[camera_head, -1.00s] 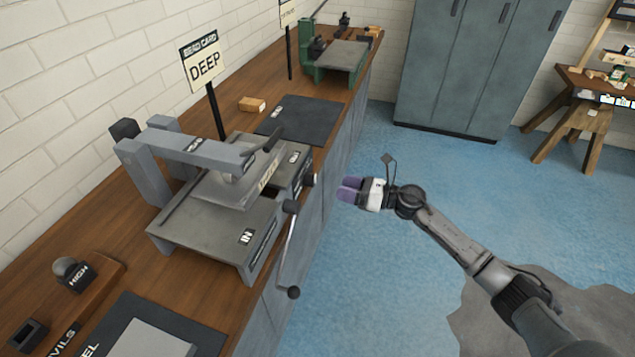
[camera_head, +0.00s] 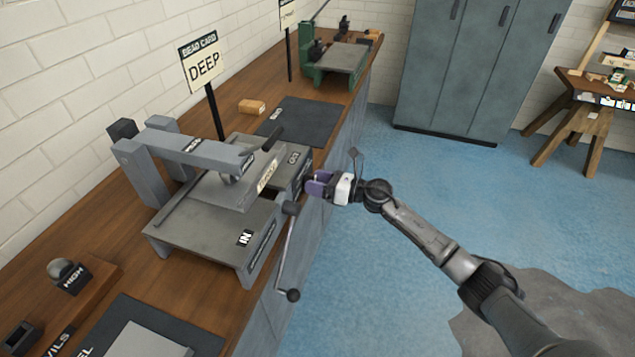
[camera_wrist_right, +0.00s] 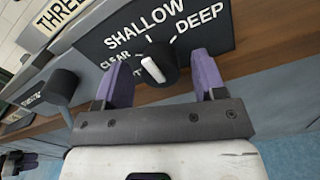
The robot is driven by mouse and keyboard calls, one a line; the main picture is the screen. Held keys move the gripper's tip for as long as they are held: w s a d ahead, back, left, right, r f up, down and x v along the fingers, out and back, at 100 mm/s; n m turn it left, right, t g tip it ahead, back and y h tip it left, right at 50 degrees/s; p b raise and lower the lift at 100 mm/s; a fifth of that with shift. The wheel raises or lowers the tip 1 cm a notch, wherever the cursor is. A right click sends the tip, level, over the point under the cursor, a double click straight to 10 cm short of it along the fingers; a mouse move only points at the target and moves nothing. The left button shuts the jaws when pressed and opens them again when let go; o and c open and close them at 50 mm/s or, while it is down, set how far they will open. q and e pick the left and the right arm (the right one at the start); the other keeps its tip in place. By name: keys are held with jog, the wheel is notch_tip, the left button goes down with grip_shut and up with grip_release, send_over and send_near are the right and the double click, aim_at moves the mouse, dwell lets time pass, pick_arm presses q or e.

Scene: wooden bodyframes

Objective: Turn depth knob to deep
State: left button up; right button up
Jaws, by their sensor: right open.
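The depth knob (camera_wrist_right: 155,68) is a dark round knob with a white pointer bar, on a dark plate lettered CLEAR, SHALLOW and DEEP in the right wrist view. Its pointer tilts up and left, toward the CLEAR and SHALLOW side, away from the DEEP label (camera_wrist_right: 200,17). My right gripper (camera_wrist_right: 162,78) is open, with one purple finger on each side of the knob; contact cannot be told. In the head view my right gripper (camera_head: 316,186) is at the machine's front right and hides the knob. A sign (camera_head: 200,62) above the machine reads DEEP. My left gripper is not in view.
The grey machine (camera_head: 200,222) stands on the wooden bench. Its crank handle (camera_head: 288,255) hangs at the front, left of my right gripper. A dark mat (camera_head: 300,118) and a green machine (camera_head: 335,62) are farther back.

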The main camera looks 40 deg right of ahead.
jog(key=c, duration=0.9)
jog(key=shift+m+p, duration=4.8)
jog(key=shift+m, duration=1.1)
jog(key=shift+f, duration=0.1)
jog(key=o, duration=0.9)
jog(key=shift+d, duration=0.1)
